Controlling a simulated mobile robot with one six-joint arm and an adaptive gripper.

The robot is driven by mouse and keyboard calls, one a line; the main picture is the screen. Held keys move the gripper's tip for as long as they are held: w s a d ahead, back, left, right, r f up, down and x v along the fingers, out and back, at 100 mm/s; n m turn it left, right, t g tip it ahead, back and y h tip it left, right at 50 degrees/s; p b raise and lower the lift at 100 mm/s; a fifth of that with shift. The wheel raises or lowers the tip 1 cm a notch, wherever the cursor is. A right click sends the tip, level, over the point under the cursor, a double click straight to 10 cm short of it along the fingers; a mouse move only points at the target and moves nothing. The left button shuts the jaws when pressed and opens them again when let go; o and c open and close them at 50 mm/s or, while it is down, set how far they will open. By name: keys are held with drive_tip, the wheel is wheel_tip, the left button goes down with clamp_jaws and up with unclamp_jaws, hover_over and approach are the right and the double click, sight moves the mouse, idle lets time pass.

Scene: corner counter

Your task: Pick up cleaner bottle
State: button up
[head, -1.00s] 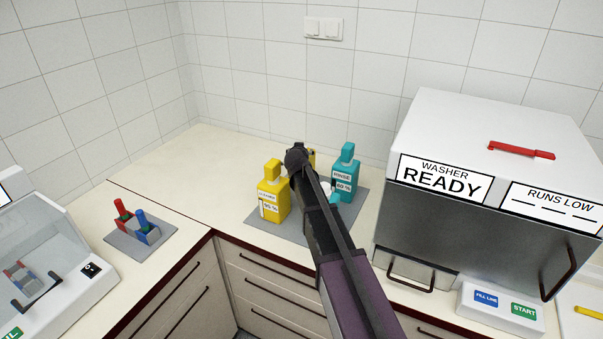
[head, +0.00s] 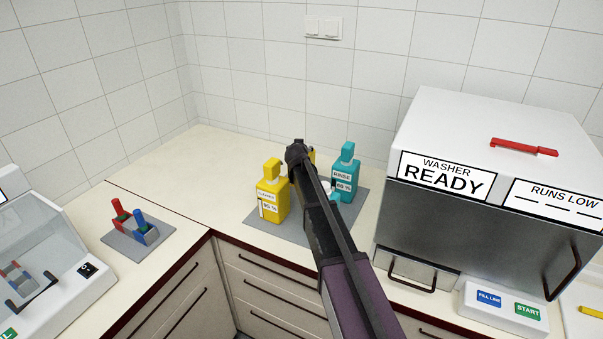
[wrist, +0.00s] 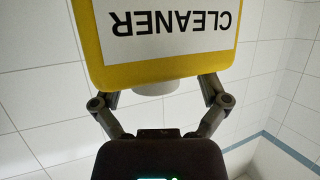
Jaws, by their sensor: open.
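A yellow bottle with a white label (head: 272,199) stands on the grey mat (head: 262,225) to the left of my arm; its small label is hard to read. Another yellow piece (head: 312,155) shows just behind my gripper (head: 296,153), mostly hidden by it. In the wrist view, a yellow body (wrist: 92,62) with an upside-down label reading CLEANER fills the top, close to the camera, with a pale round part below it. My open gripper's fingers reach up on either side of that part; their tips are hidden behind the yellow body.
A teal RINSE bottle (head: 344,172) stands on the mat right of my arm. The washer (head: 470,210) stands further right. A small rack (head: 145,238) with red and blue pieces is at left. The back-left counter is clear.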

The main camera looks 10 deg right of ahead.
drive_tip(key=c, duration=1.1)
drive_tip(key=shift+r, duration=0.2)
drive_tip(key=shift+c, duration=0.2)
wheel_tip(320, 180, up, 10)
drive_tip(key=p, duration=1)
drive_tip(key=shift+f, duration=0.25)
